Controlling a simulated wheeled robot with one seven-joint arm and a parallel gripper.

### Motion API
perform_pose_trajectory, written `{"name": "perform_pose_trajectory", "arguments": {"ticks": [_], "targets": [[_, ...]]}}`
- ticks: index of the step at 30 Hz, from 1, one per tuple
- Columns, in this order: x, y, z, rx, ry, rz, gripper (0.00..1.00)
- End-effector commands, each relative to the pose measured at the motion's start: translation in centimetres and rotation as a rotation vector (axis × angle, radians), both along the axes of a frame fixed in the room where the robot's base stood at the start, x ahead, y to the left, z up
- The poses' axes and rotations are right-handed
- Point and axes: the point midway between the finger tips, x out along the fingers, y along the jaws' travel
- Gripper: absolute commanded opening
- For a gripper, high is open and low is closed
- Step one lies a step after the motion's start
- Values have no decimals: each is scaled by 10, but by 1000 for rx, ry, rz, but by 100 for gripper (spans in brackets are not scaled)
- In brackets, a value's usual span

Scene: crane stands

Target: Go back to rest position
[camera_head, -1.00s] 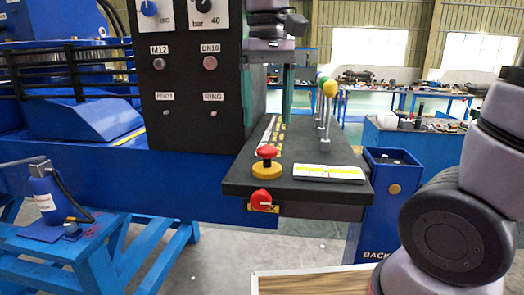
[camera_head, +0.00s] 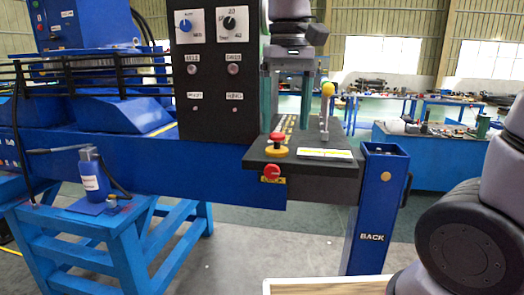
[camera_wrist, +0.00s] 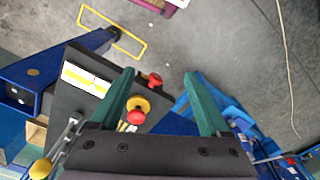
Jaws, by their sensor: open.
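My gripper (camera_head: 287,112) hangs in front of the control stand, with its green fingers pointing down over the black ledge (camera_head: 318,180). The wrist view also shows my gripper (camera_wrist: 160,74), with the green fingers spread wide and nothing held between them. Below the fingers in that view are the red mushroom button on a yellow base (camera_wrist: 137,112) and a red knob (camera_wrist: 155,80). In the head view the red mushroom button (camera_head: 277,139) and the red knob (camera_head: 271,172) are clear of the fingers.
A black panel with dials (camera_head: 215,75) stands left of my gripper. A blue post marked BACK (camera_head: 372,215) is to the right. A blue bottle jack (camera_head: 93,180) sits on a blue stand at left.

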Motion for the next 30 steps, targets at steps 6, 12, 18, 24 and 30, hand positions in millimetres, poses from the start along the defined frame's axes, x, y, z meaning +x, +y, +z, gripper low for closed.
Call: {"name": "perform_pose_trajectory", "arguments": {"ticks": [6,12,18,24,30], "targets": [[13,-23,4,51,-40,-74,80],[27,-55,10,116,-102,-171,80],[41,-104,18,210,-216,-324,80],[46,-169,26,317,-396,-528,80],[44,-202,31,365,-508,-636,80]]}}
